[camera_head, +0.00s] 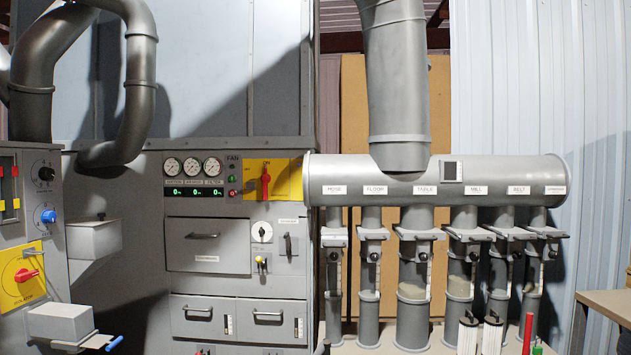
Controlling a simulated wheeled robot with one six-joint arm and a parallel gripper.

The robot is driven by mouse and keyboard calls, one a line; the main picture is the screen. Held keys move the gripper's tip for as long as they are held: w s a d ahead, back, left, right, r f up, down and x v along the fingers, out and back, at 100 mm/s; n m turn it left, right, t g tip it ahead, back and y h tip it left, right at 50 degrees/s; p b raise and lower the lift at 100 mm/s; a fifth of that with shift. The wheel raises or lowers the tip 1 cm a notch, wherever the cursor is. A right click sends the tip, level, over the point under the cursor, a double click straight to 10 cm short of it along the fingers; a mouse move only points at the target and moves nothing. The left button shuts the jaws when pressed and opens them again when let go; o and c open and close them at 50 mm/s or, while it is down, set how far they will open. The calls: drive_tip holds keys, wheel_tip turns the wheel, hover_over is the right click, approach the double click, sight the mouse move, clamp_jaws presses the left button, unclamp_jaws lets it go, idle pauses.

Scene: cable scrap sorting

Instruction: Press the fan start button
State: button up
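The FAN label (234,158) is on the grey control panel, right of the gauges. Below it is a column of small round items: a dark one on top, a small green button (232,180) in the middle and a red button (232,193) at the bottom. They are too small to read any start or stop marking. Right of them is a yellow plate with a red rotary switch (265,184), its handle upright. Nothing covers the buttons. My gripper is not in view.
Three round gauges (193,167) sit above a display (195,193) with green zeros. Drawers (208,245) lie below. A grey manifold (330,180) with several labelled pipes stands right. Grey boxes (60,322) jut out at left. A wooden table (610,303) edges in at right.

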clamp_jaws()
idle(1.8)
